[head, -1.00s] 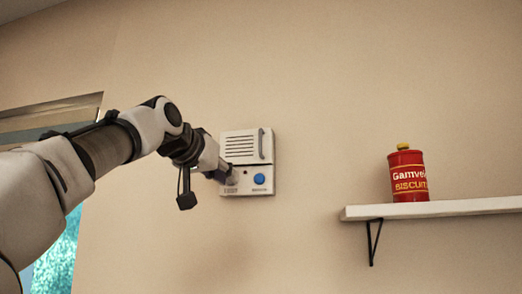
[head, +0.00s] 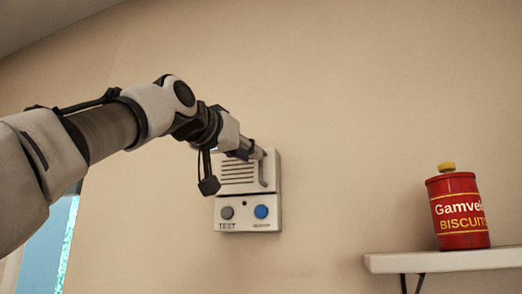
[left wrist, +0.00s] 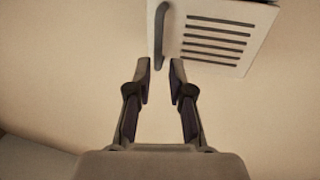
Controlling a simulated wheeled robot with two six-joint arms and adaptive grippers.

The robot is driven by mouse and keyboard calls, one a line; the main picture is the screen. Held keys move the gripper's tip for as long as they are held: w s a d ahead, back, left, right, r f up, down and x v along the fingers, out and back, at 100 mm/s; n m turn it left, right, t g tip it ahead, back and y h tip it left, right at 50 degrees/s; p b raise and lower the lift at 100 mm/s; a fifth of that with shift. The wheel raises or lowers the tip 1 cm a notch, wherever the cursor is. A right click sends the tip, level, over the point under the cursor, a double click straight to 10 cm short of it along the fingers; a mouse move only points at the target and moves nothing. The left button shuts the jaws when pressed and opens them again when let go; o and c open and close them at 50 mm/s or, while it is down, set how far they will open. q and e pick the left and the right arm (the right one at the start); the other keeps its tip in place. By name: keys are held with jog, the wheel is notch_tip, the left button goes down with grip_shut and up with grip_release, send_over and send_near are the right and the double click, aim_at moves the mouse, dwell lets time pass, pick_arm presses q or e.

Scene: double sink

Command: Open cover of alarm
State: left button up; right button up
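The alarm is a white box on the wall, with a slatted cover (head: 238,180) above a grey TEST button (head: 227,213) and a blue button (head: 261,212). The cover looks closed, flat against the box. A grey upright handle (head: 263,172) runs along its right side. My left gripper (head: 259,153) is at the handle's upper end. In the left wrist view, its fingers (left wrist: 160,67) are apart, with the end of the handle (left wrist: 160,35) at or between the tips. Whether they touch it I cannot tell. My right gripper is not in view.
A white shelf (head: 450,261) on a black bracket is on the wall at the right, with a red biscuit tin (head: 459,213) on it. A window (head: 42,240) shows at the lower left. The wall between alarm and shelf is bare.

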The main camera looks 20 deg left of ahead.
aim_at(260, 175)
pick_arm(q)
jog(key=p+x, duration=0.1)
jog(key=x, duration=0.1)
jog(key=p+x, duration=0.2)
jog(key=x, duration=0.1)
jog(key=shift+w+d+f, duration=0.1)
jog(key=shift+w+d, duration=0.15)
jog(key=shift+d, duration=0.05)
jog(key=shift+s+a, duration=0.3)
jog(key=shift+s, duration=0.2)
jog(key=shift+c, duration=0.4)
jog(key=shift+w+d, duration=0.1)
grip_shut()
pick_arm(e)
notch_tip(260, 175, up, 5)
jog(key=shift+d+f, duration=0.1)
pick_arm(q)
jog(key=shift+m+h, duration=0.3)
jog(key=shift+h, duration=0.2)
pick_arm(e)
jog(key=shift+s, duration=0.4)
